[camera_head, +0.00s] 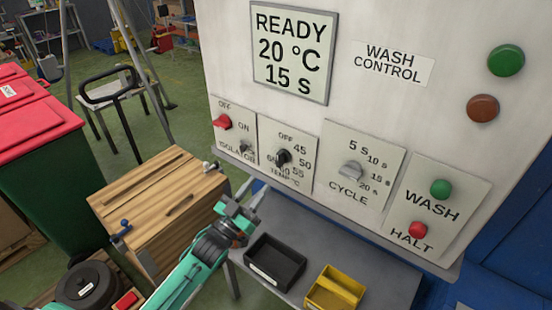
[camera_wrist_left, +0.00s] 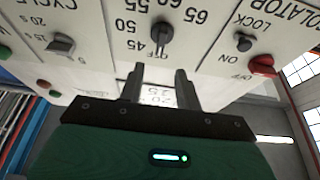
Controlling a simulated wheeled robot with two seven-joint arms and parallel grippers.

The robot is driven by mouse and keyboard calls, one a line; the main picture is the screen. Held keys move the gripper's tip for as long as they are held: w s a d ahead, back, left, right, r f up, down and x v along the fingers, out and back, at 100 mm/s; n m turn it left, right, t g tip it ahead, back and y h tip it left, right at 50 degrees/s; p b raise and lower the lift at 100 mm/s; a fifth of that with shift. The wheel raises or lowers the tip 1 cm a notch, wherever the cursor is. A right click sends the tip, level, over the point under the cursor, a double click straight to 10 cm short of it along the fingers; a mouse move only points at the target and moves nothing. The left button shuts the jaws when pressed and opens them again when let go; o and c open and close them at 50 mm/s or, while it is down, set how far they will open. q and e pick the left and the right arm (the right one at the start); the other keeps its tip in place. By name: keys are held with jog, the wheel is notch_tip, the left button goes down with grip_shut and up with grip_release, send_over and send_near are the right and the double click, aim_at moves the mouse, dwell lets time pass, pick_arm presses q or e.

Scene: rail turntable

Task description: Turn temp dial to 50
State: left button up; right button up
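The temp dial (camera_head: 283,157) is a small dark knob on a white plate marked OFF, 45, 50, 55 and more. It also shows in the left wrist view (camera_wrist_left: 160,35), where the panel appears upside down. Which mark the knob points to is hard to tell; it seems near OFF. The display (camera_head: 291,50) reads READY, 20 °C, 15 s. My left gripper (camera_head: 254,188) is below and left of the dial, apart from it. In the left wrist view its two fingers (camera_wrist_left: 159,82) are spread with nothing between them, just short of the dial. My right gripper is not in view.
The red isolator switch (camera_head: 222,122) is left of the dial and the grey cycle knob (camera_head: 351,171) right. Green wash (camera_head: 441,189) and red halt (camera_head: 418,230) buttons are farther right. A black tray (camera_head: 275,262) and yellow tray (camera_head: 335,290) stand on the shelf below.

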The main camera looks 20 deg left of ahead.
aim_at(278, 159)
pick_arm(q)
jog(key=p+x, duration=0.2)
jog(key=x, duration=0.6)
jog(key=shift+w+r+p, duration=0.15)
jog(key=shift+w+p, duration=0.15)
jog(key=shift+p, duration=0.1)
jog(key=shift+w+d, duration=0.2)
jog(key=shift+w, duration=0.15)
grip_shut()
